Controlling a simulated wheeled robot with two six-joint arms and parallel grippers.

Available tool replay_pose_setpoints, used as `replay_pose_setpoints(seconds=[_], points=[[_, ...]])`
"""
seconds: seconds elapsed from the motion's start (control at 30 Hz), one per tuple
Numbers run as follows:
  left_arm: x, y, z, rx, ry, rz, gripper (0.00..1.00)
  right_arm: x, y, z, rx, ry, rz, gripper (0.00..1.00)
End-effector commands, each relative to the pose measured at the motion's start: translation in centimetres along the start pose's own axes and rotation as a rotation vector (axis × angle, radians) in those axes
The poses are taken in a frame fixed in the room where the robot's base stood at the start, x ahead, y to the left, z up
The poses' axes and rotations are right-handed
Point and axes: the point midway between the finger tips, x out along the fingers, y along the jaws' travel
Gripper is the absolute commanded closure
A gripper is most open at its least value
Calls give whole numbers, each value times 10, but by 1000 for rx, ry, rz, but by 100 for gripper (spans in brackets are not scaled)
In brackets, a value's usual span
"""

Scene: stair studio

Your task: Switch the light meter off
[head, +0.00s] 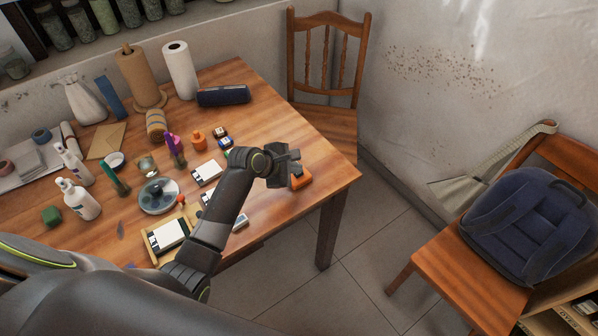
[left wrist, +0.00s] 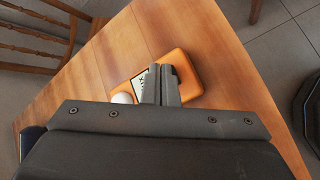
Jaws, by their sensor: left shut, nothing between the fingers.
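The light meter, a small orange device (head: 301,180), lies on the wooden table near its right corner. In the left wrist view the orange meter (left wrist: 184,72) shows a white dome and a pale face with dark markings. My left gripper (head: 291,171) is over the meter in the head view and covers part of it. In the left wrist view its fingertips (left wrist: 160,80) are together, in front of the meter's face, with nothing between them. Whether they touch the meter I cannot tell. The fingers hide part of the face, and I cannot make out a switch. My right gripper is not in view.
The wooden table (head: 262,130) holds paper rolls, bottles, a dark blue case (head: 222,95) and several small items left of my arm. A wooden chair (head: 325,60) stands behind it. Another chair with a blue backpack (head: 530,225) is at right. Bare tabletop surrounds the meter.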

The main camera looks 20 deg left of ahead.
Motion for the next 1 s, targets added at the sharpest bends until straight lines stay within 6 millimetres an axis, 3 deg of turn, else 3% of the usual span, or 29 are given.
replay_pose_setpoints(seconds=[1.0], points=[[1,-1,-1,-1,1,-2,100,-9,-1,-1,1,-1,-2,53]])
